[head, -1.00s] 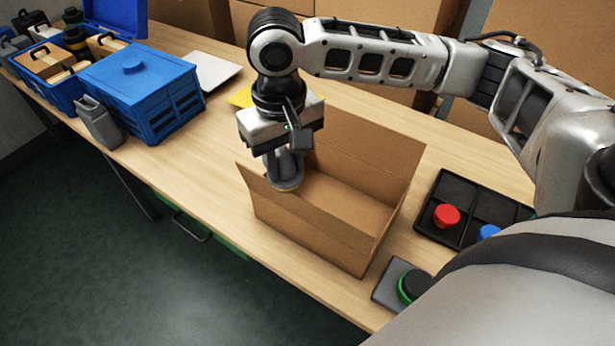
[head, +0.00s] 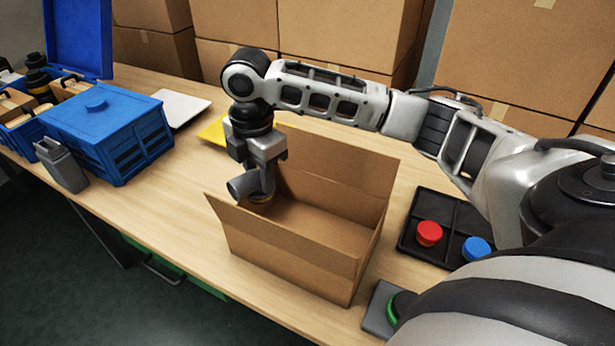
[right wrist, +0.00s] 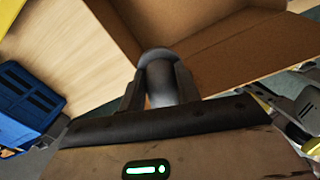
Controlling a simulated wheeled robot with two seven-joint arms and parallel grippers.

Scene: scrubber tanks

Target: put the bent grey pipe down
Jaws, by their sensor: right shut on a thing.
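The bent grey pipe (head: 248,184) is an elbow held in my right gripper (head: 262,168), at the left end of the open cardboard box (head: 305,250). The pipe's lower end overlaps the box's left side in the head view; I cannot tell how far it is from the box floor. In the right wrist view the grey pipe (right wrist: 159,75) shows between the two fingers of my right gripper (right wrist: 158,88), with the cardboard box (right wrist: 225,55) beyond it. The visible part of the box's inside is empty. My left gripper is not in view.
Left of the box are a lidded blue crate (head: 105,135), a grey container (head: 62,165) and an open blue bin of parts. A black tray (head: 450,215) with a red cap (head: 429,233) and a blue cap (head: 476,248) is at right. Large cartons stand behind the table.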

